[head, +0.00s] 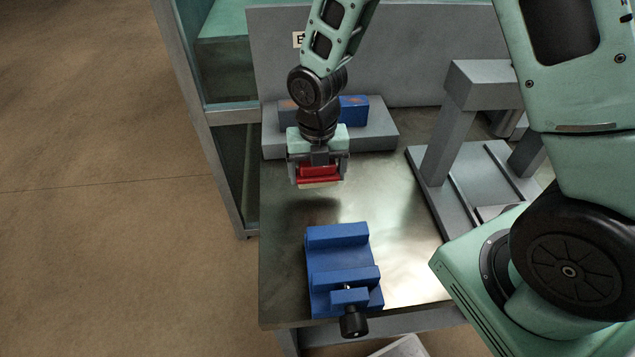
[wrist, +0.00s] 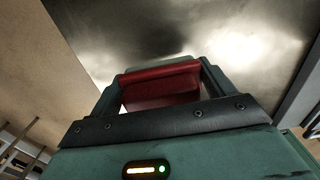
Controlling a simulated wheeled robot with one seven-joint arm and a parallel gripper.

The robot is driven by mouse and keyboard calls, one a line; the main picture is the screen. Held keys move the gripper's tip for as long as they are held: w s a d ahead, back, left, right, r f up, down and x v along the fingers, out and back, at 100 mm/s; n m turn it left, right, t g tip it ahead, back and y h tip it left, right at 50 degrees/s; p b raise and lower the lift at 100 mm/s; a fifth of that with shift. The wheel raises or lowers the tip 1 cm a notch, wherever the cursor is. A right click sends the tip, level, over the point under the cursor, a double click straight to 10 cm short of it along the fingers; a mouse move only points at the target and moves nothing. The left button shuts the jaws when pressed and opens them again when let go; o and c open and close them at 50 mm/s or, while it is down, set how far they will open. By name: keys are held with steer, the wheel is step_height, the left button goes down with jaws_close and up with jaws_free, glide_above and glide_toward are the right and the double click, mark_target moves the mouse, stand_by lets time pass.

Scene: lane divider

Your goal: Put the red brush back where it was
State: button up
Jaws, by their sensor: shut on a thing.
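The red brush (head: 319,173) is held in my gripper (head: 318,178), above the metal table, with a pale strip showing along its underside. A shadow lies on the table below it. In the wrist view the red brush (wrist: 162,85) sits between the fingers of my gripper (wrist: 160,85), over the shiny table top. My gripper is shut on the brush. My arm hides the middle of the block.
A blue vise (head: 338,237) with a black knob stands at the table's front. A grey gantry-like frame (head: 436,143) stands at the right. A grey panel (head: 415,55) rises at the back. The table (head: 400,200) is bare between the vise and the raised block.

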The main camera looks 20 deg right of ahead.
mark_target(317, 184)
steer(key=shift+f, duration=1.9)
